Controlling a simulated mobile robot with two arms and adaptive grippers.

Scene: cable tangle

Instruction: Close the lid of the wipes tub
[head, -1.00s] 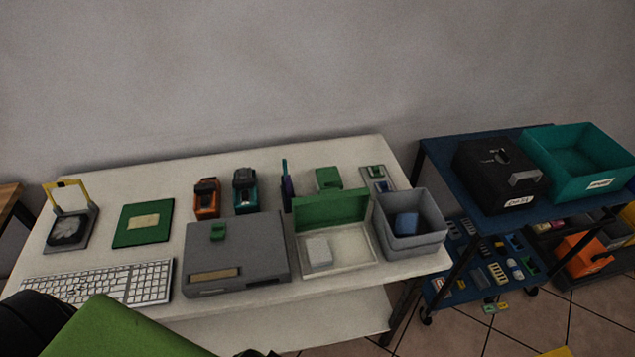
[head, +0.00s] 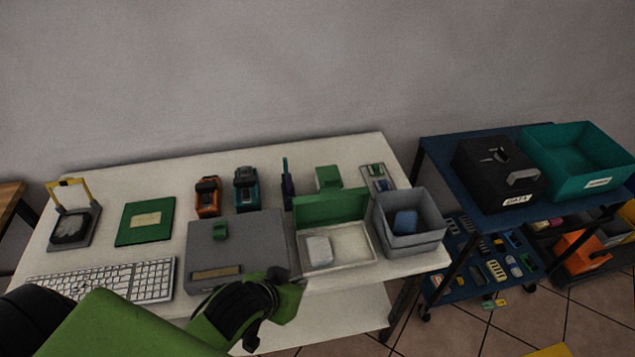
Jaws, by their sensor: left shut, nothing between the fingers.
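The wipes tub (head: 355,258) looks to be the shallow white open box at the right front of the table. Its green lid (head: 331,207) stands raised along the back edge. A white block (head: 319,250) lies inside at the left. My left gripper (head: 298,286) is shut and empty, just in front of the tub's front left corner, with the lid beyond it. Whether it touches the table edge I cannot tell. My right gripper is not in view.
A grey case (head: 236,244) is left of the tub, and a grey bin (head: 411,234) with a blue item stands close on its right. A keyboard (head: 110,281) lies at front left. A blue cart (head: 440,152) stands right of the table.

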